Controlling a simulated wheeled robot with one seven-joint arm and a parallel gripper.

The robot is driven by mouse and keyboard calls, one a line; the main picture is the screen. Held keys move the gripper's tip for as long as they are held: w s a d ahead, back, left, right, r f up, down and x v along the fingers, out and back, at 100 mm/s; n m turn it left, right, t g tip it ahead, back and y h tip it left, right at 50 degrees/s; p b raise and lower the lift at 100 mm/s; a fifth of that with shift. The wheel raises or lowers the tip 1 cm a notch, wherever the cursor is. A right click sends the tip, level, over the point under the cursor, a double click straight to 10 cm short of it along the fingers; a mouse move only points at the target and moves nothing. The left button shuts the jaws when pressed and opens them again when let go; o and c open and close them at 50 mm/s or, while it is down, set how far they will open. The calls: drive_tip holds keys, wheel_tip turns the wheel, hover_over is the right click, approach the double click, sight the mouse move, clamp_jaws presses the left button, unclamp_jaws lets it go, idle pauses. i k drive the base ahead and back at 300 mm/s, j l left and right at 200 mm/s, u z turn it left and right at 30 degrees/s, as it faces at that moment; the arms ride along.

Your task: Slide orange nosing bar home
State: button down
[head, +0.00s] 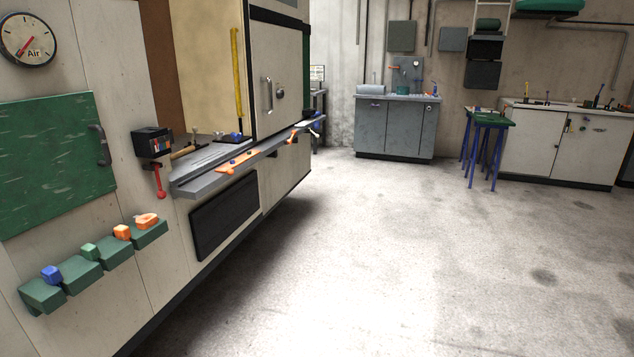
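A flat orange piece (238,160) lies along the front of the grey ledge (205,171) on the side of the cream cabinet body; it looks most like the orange nosing bar, but it is small and I cannot tell for sure. I cannot tell whether it is seated or stands proud of the ledge edge. A smaller orange item (293,134) sits farther along the same ledge. My gripper is not in view.
Green stepped brackets (84,277) stick out at the lower left, bearing small blue, green and orange pieces. A black box (152,142) and a red lever (159,183) are on the wall left of the ledge. The floor (400,240) on the right is clear.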

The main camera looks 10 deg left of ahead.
sight(227, 168)
drive_tip(key=i, duration=1.95)
drive_tip(key=i+u, duration=0.2)
drive_tip(key=i, duration=0.25)
drive_tip(key=i+l+u, duration=0.25)
drive_tip(key=i, duration=0.2)
drive_tip(key=i+l+u, duration=0.2)
drive_tip(key=i, duration=0.2)
drive_tip(key=i+l+u, duration=0.25)
drive_tip(key=i+u, duration=0.15)
drive_tip(key=i+l+u, duration=0.4)
